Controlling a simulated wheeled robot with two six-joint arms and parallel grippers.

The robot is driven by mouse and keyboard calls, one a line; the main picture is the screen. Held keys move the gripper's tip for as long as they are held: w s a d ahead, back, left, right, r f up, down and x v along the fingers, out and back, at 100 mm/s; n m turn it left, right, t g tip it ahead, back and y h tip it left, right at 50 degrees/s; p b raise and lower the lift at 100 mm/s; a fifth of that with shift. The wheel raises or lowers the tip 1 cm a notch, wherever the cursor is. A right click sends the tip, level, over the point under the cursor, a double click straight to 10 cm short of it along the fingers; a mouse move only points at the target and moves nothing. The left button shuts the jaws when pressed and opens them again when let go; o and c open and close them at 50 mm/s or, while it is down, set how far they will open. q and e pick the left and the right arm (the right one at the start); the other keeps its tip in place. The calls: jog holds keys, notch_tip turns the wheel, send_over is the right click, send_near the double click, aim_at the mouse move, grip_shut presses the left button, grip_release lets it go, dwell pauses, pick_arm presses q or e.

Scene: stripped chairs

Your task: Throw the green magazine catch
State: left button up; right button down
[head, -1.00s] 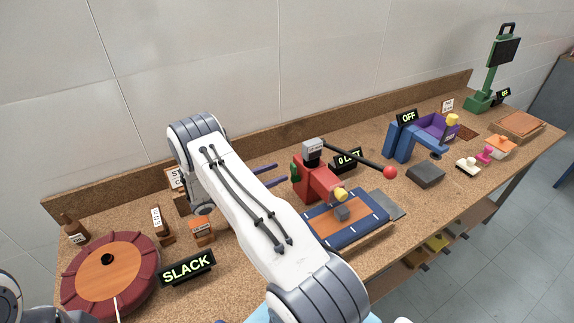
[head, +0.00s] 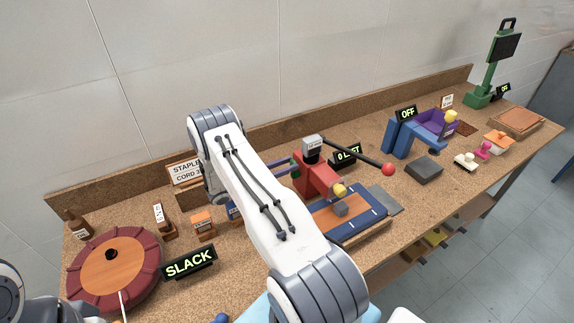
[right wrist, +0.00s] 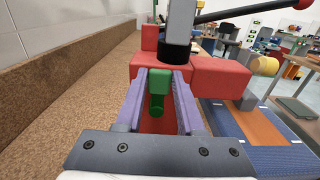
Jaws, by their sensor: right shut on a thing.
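The green magazine catch (right wrist: 158,82) sticks out from the end of the red stapler body (right wrist: 215,76). In the head view the red stapler (head: 317,177) stands on the bench behind a blue-edged mat, with the catch (head: 296,171) at its left end. My right gripper (right wrist: 159,74) has purple fingers on both sides of the catch and is shut on it. In the head view my right gripper (head: 284,165) reaches the stapler's left end, and my arm hides part of the bench. My left gripper is not in view.
A black lever with a red ball (head: 388,169) extends right from the stapler. A display reading "0 LEFT" (head: 347,156) stands behind it. A blue-edged mat (head: 352,228) lies in front. A round red-rimmed reel (head: 113,268) and a "SLACK" display (head: 188,262) are at left.

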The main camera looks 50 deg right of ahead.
jog(key=m+b, duration=0.1)
jog(key=s+m+b, duration=0.1)
jog(key=m, duration=0.1)
jog(key=s+f+m+b, duration=0.1)
jog(key=b, duration=0.1)
jog(key=shift+a, duration=0.35)
jog(key=s+f+m+b, duration=0.1)
jog(key=m+b, duration=0.2)
jog(key=b, duration=0.1)
jog(key=s+f+m+b, duration=0.1)
jog(key=m+b, duration=0.3)
jog(key=b, duration=0.1)
jog(key=s+a+f+m+b, duration=0.1)
jog(key=f+m+b, duration=0.1)
jog(key=m+b, duration=0.2)
jog(key=shift+s+f+b, duration=0.1)
jog(key=shift+s+b, duration=0.2)
jog(key=shift+b, duration=0.15)
jog(key=shift+a+f+m+b, duration=0.1)
jog(key=shift+f+m+b, duration=0.05)
jog(key=shift+m+b, duration=0.7)
jog(key=c, duration=0.5)
grip_release()
